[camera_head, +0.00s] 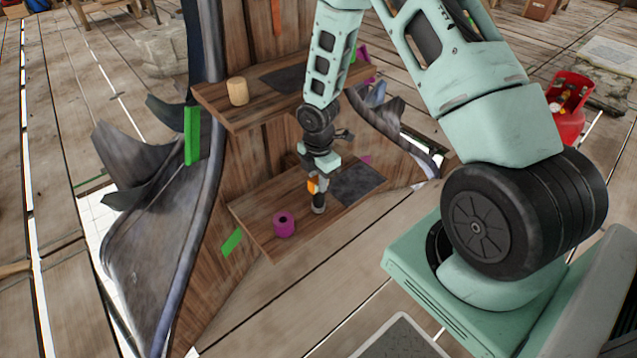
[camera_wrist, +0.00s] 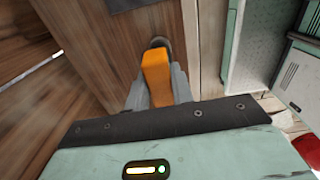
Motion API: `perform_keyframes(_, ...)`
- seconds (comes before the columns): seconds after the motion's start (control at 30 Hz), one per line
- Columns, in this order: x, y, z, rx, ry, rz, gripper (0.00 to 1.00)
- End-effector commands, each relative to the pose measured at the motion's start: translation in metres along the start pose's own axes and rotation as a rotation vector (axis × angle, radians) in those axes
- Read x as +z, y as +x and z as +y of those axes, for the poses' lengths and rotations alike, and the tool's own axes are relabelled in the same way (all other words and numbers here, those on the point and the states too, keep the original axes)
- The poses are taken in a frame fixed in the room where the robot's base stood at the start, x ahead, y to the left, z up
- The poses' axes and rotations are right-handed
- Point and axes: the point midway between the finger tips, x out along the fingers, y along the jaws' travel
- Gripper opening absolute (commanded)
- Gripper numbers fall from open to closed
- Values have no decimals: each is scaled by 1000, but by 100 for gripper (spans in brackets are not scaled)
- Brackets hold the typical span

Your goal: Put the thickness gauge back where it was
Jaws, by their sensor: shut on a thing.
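My gripper (camera_head: 318,194) is over the lower wooden shelf (camera_head: 262,205), pointing down. It is shut on an orange piece (camera_head: 312,185), which I take to be the thickness gauge. In the wrist view the orange piece (camera_wrist: 157,76) sits between the two grey fingers (camera_wrist: 158,95), and a dark rounded end shows just beyond it. The held piece is low, near the shelf's front edge; I cannot tell whether it touches the board. A dark grey patch (camera_head: 358,185) lies on the same shelf, right of my gripper.
A magenta spool-shaped thing (camera_head: 284,224) stands on the lower shelf, left of my gripper. The upper shelf (camera_head: 250,115) overhangs behind and holds a pale wooden cylinder (camera_head: 238,91) and another dark patch (camera_head: 287,78). A red container (camera_head: 570,105) is far right.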

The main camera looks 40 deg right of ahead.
Motion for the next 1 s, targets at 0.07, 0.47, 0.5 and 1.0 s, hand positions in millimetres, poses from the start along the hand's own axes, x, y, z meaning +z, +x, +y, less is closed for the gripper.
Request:
perform_keyframes(0.07,0,7,0,0,0,0,0)
perform_keyframes(0.47,0,9,0,1,1,0,37)
perform_keyframes(0.5,0,9,0,1,1,0,45)
perform_keyframes(1.0,0,-17,1,4,1,0,45)
